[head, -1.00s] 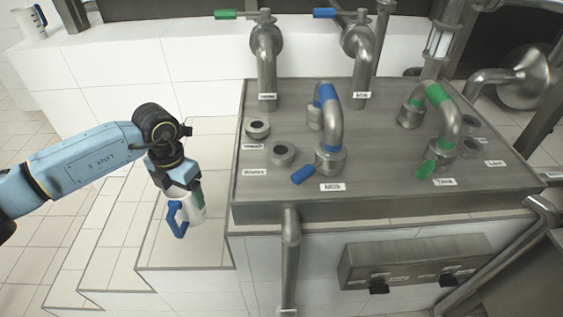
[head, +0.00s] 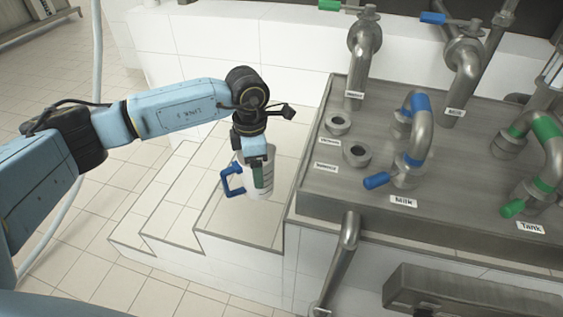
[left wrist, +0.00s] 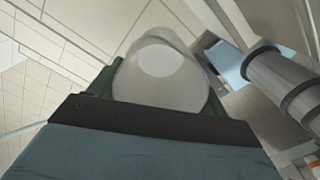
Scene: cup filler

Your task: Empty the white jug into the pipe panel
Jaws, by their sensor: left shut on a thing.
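The white jug (head: 264,191) with a blue handle (head: 231,181) hangs upright in my left gripper (head: 258,174), left of the pipe panel. The handle points left. In the left wrist view, the pale round jug (left wrist: 161,77) sits between the dark green fingers. I cannot tell what is in it. The grey metal pipe panel (head: 330,194) stands to the right, with two short open pipe ends, the far one (head: 338,123) and the near one (head: 357,153), at its left side. My right gripper is not in view.
A bent pipe with blue bands (head: 416,145) labelled Milk and one with green bands (head: 546,150) labelled Tank rise from the panel. Taps (head: 364,45) stand behind. White tiled steps (head: 215,215) lie beneath the jug. A slanted pipe (head: 342,257) runs down the panel's front.

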